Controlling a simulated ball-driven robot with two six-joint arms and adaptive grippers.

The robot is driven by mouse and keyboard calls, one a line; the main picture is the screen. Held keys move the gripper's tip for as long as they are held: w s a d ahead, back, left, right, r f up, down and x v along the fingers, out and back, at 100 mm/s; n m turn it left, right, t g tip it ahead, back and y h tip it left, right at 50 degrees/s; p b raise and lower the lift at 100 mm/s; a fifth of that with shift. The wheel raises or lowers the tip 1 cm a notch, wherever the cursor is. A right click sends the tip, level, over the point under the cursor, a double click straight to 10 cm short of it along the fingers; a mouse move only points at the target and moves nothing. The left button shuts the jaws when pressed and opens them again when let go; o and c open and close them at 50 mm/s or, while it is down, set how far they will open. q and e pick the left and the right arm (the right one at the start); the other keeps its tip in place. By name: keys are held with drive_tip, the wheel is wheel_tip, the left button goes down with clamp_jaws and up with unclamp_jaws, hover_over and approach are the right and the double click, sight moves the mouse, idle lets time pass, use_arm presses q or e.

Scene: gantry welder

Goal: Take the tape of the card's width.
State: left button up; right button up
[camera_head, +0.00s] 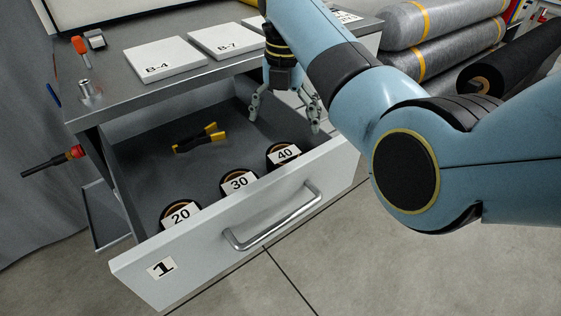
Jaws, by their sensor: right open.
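Three dark tape rolls lie in the open drawer (335,158) along its front wall, each with a white number label: the 20 tape (180,215), the 30 tape (239,183) and the 40 tape (284,154). My right gripper (284,112) points down, open and empty, over the drawer's right part. It is behind the 40 tape in the picture and apart from it. A small white card with dark print (342,17) lies at the table's far right; its writing is too small to read. My left gripper is out of view.
A yellow-and-black tool (200,138) lies in the drawer. Plates marked B-4 (165,58) and B-7 (228,40) lie on the bench top (120,85). The drawer has a metal handle (275,222).

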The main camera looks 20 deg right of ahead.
sight(285, 154)
wheel_tip(285, 154, down, 6)
drive_tip(key=shift+w+b, duration=0.15)
drive_tip(key=shift+b, duration=0.5)
wheel_tip(285, 154, down, 6)
drive_tip(key=shift+d+r+b, duration=0.15)
drive_tip(key=shift+b, duration=0.5)
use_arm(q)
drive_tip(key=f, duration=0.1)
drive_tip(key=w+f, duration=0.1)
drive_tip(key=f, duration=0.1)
use_arm(e)
drive_tip(key=shift+c, duration=0.4)
drive_tip(key=c, duration=1.1)
